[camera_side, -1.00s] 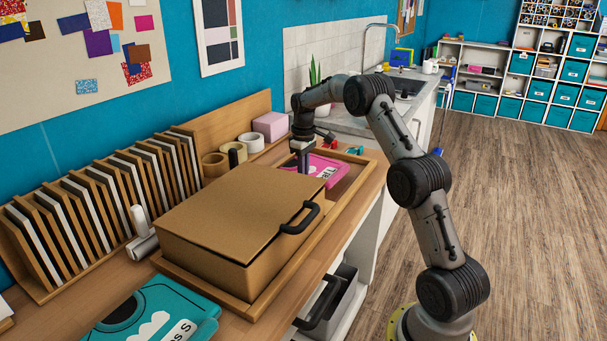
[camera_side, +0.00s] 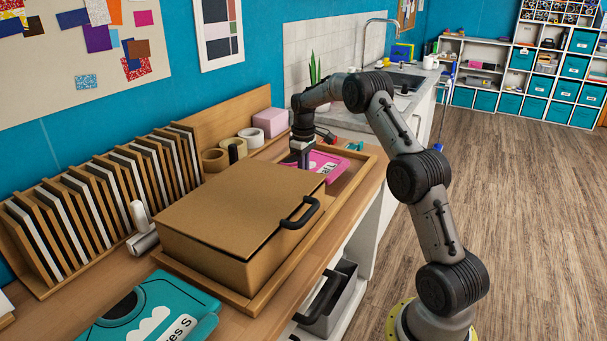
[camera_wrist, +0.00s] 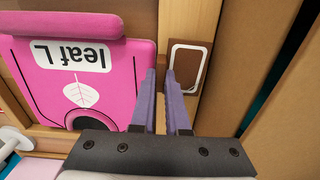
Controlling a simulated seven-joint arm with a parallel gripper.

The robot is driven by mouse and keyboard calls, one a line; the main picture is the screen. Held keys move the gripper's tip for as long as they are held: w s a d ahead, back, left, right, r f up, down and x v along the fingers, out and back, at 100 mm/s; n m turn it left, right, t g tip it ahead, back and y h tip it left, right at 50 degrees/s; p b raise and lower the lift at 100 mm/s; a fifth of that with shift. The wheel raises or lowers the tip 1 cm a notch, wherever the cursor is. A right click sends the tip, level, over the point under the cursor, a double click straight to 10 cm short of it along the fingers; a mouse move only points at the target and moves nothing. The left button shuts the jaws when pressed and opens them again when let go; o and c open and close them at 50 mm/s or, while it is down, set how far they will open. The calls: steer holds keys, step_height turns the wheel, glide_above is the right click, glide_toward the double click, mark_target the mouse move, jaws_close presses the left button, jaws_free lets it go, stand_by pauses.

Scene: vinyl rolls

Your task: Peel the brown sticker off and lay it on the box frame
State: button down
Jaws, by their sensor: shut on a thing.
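The brown sticker (camera_wrist: 188,70) is a small brown rectangle with a white border, upper centre in the wrist view, in a narrow space between the pink case and a cardboard wall. In the side view my gripper (camera_side: 299,161) points down behind the cardboard box (camera_side: 235,210), and the sticker is hidden there. A wooden frame (camera_side: 285,283) runs around the box, with its front edge bare.
The pink case (camera_wrist: 95,80) labelled "leaf L" lies left of my fingers in the wrist view. Tape rolls (camera_side: 215,159) stand near the wall. A teal case (camera_side: 175,305) lies at the front. The box's black handle (camera_side: 300,214) sticks out.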

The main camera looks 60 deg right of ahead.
steer(key=shift+f, duration=0.15)
steer(key=shift+f, duration=0.5)
steer(key=shift+f, duration=0.15)
stand_by(0.4)
steer(key=c, duration=0.8)
jaws_free()
steer(key=shift+c, duration=0.2)
steer(key=shift+o, duration=0.3)
steer(key=o, duration=0.8)
